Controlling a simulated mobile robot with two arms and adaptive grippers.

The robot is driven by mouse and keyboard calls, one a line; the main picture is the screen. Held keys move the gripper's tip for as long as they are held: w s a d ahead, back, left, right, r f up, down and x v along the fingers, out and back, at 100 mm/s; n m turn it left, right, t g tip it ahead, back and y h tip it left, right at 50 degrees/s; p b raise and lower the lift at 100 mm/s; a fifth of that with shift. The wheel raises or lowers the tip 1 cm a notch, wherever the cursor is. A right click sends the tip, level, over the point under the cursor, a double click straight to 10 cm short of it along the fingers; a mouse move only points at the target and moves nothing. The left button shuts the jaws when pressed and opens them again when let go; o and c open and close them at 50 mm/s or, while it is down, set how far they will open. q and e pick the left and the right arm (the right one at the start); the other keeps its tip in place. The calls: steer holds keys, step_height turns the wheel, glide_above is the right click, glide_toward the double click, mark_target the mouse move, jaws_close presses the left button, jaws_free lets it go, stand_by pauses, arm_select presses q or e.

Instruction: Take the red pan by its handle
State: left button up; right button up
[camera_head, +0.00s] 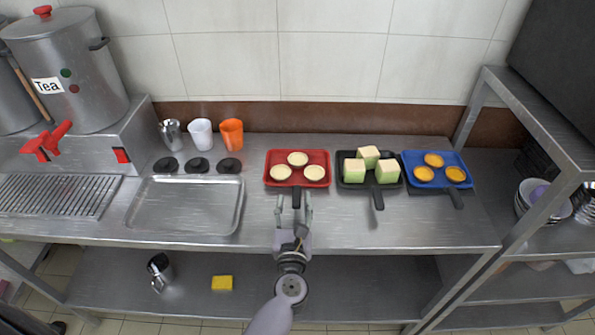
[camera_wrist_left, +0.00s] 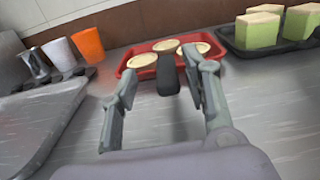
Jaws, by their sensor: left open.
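The red pan (camera_head: 297,157) sits on the steel counter against the back, holding several pale round tarts. Its black handle (camera_head: 296,198) points toward the front. The pan also shows in the left wrist view (camera_wrist_left: 139,62), with its handle (camera_wrist_left: 167,75) facing the camera. My left gripper (camera_head: 294,204) is open in front of the pan. Its two fingertips (camera_wrist_left: 162,73) stand on either side of the handle, with the handle seen between them. I cannot tell whether either finger touches the handle. My right gripper is not in view.
A black pan (camera_head: 350,184) with green-sided cubes and a blue pan (camera_head: 441,158) with orange tarts stand to the right. An empty metal tray (camera_head: 187,205) lies to the left. Cups, an orange one (camera_head: 231,134) among them, and black lids stand behind it.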

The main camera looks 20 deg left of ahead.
mark_target(297, 189)
arm_select(q)
steer(key=x, duration=0.1)
steer(key=p+x, duration=0.1)
steer(key=x, duration=0.2)
steer(key=shift+w+d+p, duration=0.2)
steer(key=shift+w+p, duration=0.1)
steer(key=shift+w, duration=0.2)
steer(key=shift+w+a+f, duration=0.1)
steer(key=shift+w, duration=0.2)
steer(key=shift+s, duration=0.1)
steer(key=shift+c, duration=0.2)
jaws_close()
